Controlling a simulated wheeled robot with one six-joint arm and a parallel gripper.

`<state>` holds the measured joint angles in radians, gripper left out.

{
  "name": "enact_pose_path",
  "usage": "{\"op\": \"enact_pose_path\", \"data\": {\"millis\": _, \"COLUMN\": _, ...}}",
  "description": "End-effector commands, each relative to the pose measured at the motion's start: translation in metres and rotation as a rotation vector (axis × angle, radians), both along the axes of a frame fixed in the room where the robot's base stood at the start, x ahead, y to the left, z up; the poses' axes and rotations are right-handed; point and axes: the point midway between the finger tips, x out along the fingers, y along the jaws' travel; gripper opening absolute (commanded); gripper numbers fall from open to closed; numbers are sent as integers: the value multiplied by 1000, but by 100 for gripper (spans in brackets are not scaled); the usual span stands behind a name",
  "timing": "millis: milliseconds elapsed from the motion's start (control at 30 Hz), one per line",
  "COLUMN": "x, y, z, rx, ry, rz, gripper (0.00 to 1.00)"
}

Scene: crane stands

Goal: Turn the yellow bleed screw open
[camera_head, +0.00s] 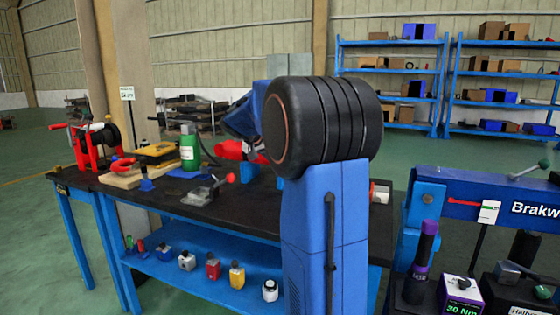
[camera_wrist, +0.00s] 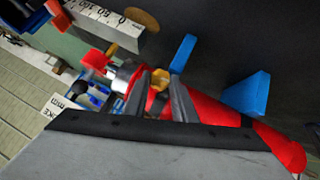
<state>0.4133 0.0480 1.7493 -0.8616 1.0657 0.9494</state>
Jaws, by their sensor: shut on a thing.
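In the wrist view, the yellow bleed screw (camera_wrist: 160,78) sits on the side of a red cylinder (camera_wrist: 215,112) with a silver collar (camera_wrist: 122,76) at its left end. My gripper (camera_wrist: 157,92) is shut on the yellow screw, one dark finger on each side; the fingers hide part of it. In the head view, the red cylinder (camera_head: 230,149) lies at the back of the dark-topped workbench (camera_head: 240,207), partly covered by my arm. My gripper and the screw are hidden there.
Two blue supports (camera_wrist: 248,94) stand close to the cylinder. A scale plate (camera_wrist: 105,22) is near its left end. On the bench are a green bottle (camera_head: 190,150), a red reel stand (camera_head: 95,147) and a small vise with a red knob (camera_head: 207,192). The bench front is mostly clear.

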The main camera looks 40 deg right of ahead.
Motion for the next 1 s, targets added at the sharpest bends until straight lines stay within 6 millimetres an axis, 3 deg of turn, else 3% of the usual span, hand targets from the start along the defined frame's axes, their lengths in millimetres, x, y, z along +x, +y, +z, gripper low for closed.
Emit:
{"op": "enact_pose_path", "data": {"millis": 400, "x": 2, "y": 1, "z": -2, "rx": -59, "ry": 146, "rz": 0, "gripper": 2}}
{"op": "enact_pose_path", "data": {"millis": 867, "x": 2, "y": 1, "z": -3, "rx": -62, "ry": 159, "rz": 0, "gripper": 2}}
{"op": "enact_pose_path", "data": {"millis": 900, "x": 2, "y": 1, "z": -3, "rx": -62, "ry": 159, "rz": 0, "gripper": 26}}
{"op": "enact_pose_path", "data": {"millis": 967, "x": 2, "y": 1, "z": -3, "rx": -62, "ry": 159, "rz": 0, "gripper": 41}}
{"op": "enact_pose_path", "data": {"millis": 1000, "x": 2, "y": 1, "z": -2, "rx": -63, "ry": 159, "rz": 0, "gripper": 43}}
